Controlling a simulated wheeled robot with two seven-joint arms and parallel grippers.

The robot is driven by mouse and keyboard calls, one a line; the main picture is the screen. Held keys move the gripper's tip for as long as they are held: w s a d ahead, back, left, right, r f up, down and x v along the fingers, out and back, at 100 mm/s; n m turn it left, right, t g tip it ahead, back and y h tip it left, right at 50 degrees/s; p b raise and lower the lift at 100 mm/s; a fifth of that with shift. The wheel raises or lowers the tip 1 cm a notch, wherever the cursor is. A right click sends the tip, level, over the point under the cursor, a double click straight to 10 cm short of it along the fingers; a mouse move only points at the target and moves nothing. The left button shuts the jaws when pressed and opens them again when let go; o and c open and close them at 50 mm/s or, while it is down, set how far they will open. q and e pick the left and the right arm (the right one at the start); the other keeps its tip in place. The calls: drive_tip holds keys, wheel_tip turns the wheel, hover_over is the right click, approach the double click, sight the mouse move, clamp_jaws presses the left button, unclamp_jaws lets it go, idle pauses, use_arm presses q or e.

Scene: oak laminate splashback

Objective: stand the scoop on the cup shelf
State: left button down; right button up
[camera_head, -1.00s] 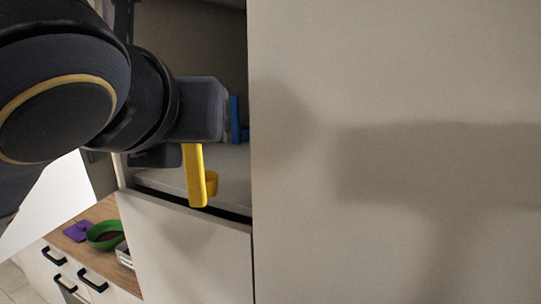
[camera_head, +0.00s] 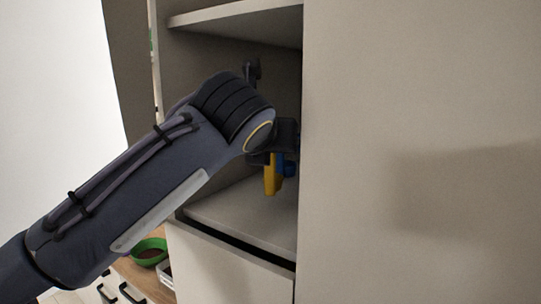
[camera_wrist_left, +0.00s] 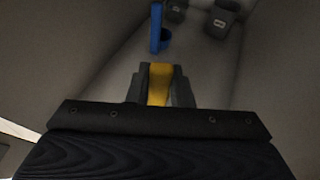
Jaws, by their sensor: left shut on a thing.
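My left gripper (camera_head: 282,142) reaches into the open cabinet and is shut on a yellow scoop (camera_head: 271,178). The scoop hangs below the gripper, above the lower shelf board (camera_head: 245,213), with a gap seeming to show under it. In the left wrist view the yellow scoop (camera_wrist_left: 159,85) sits between the fingers (camera_wrist_left: 159,76). A blue scoop-like thing (camera_wrist_left: 156,28) stands upright beyond it on the shelf; in the head view it is partly hidden behind the gripper and yellow scoop (camera_head: 289,169). My right gripper is out of view.
Dark cups (camera_wrist_left: 221,20), one with a pale label, stand deeper in the cabinet. An upper shelf board (camera_head: 235,17) is above my arm. A large pale panel (camera_head: 420,150) bounds the opening on the right. A green bowl (camera_head: 149,252) is on the counter below.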

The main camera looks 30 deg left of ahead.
sight(272, 162)
use_arm(q)
wheel_tip(272, 162, down, 3)
idle(0.3)
drive_tip(key=shift+f, duration=0.15)
drive_tip(key=c, duration=1.3)
unclamp_jaws()
drive_tip(key=shift+f, duration=0.1)
